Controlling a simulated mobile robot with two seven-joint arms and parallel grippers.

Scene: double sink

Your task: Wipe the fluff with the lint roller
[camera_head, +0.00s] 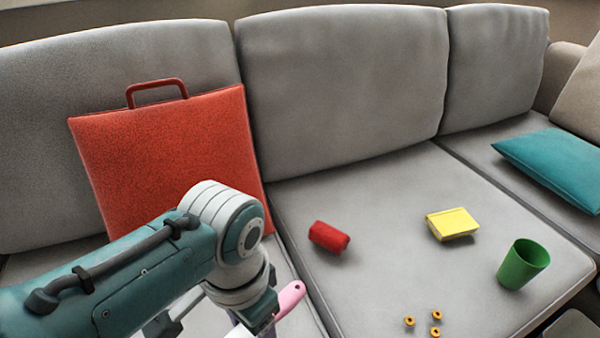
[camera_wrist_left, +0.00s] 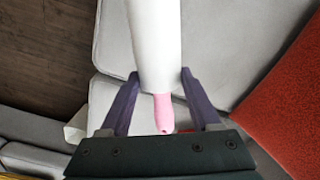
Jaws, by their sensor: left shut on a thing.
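The lint roller has a white roll and a pink handle (camera_head: 290,297). In the left wrist view, the white roll (camera_wrist_left: 155,30) extends upward between my left gripper's purple fingers, and the pink handle is nearer the palm. My left gripper (camera_wrist_left: 160,76) is shut on the lint roller. In the head view, my left arm comes in over the left seat, and its gripper (camera_head: 250,322) is mostly hidden at the bottom edge. I cannot make out any fluff in either view. My right gripper is not in view.
A red cushion with a handle (camera_head: 160,140) leans on the grey sofa's (camera_head: 345,90) left backrest. The middle seat holds a red roll (camera_head: 329,237), a yellow block (camera_head: 452,224), a green cup (camera_head: 523,264) and small orange rings (camera_head: 436,316). A teal cushion (camera_head: 555,165) lies right.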

